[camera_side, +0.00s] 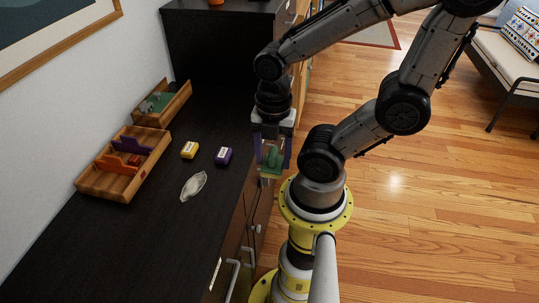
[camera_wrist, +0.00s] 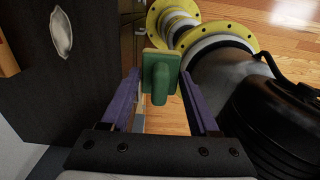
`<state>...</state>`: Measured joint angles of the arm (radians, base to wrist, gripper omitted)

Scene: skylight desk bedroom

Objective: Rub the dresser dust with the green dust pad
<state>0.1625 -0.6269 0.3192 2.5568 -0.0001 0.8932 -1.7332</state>
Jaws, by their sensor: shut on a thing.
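The green dust pad (camera_side: 272,160) is a small green block with an upright green handle and a paler edge. My gripper (camera_side: 272,150) has purple fingers, shut on the pad. In the wrist view the pad (camera_wrist: 160,60) sits between the fingertips, facing away from the camera. In the side view the pad hangs by the dresser's front edge, apart from the dust. The dresser dust (camera_side: 194,186) is a pale grey, leaf-shaped patch on the dark dresser top (camera_side: 120,235). It also shows in the wrist view (camera_wrist: 61,33) at upper left.
A yellow block (camera_side: 189,150) and a purple block (camera_side: 223,155) lie just behind the dust. A wooden tray (camera_side: 92,184) with orange and purple pieces and another tray (camera_side: 177,101) stand along the wall. The dresser top nearer the camera is clear.

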